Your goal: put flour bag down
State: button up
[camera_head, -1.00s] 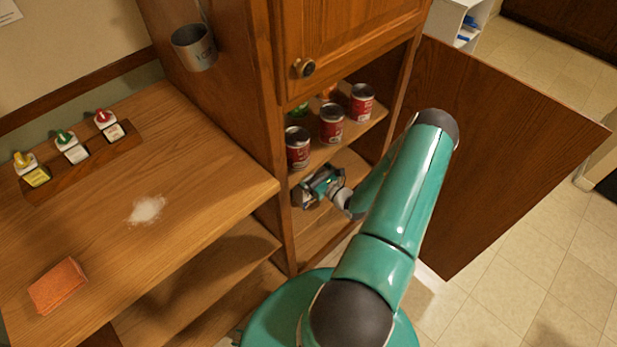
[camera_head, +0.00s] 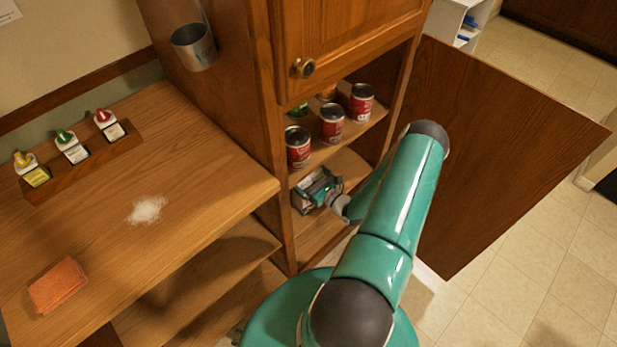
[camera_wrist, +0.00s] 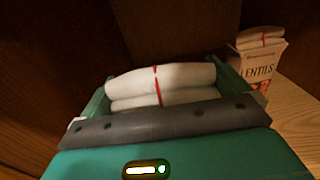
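The flour bag (camera_wrist: 160,78), with a white rolled top and a thin red tie, sits between the two green fingers of my gripper (camera_wrist: 165,90) in the wrist view. The fingers lie close along both its sides, and my gripper looks shut on it. In the head view my gripper (camera_head: 318,188) is inside the open cabinet, low over the lower shelf (camera_head: 318,232). The bag is mostly hidden there by the gripper, and I cannot tell whether its base touches the shelf.
A lentils bag (camera_wrist: 258,66) stands to the right in the wrist view. Several red-labelled cans (camera_head: 331,124) stand on the shelf above. The cabinet door (camera_head: 490,150) is open at the right. The counter (camera_head: 200,170) holds a sponge (camera_head: 57,286), bottles and white powder (camera_head: 147,209).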

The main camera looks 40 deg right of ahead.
jog(key=shift+s+r, duration=0.1)
jog(key=shift+r, duration=0.05)
jog(key=s, duration=1.1)
jog(key=shift+s+d, duration=0.2)
jog(key=shift+s, duration=0.2)
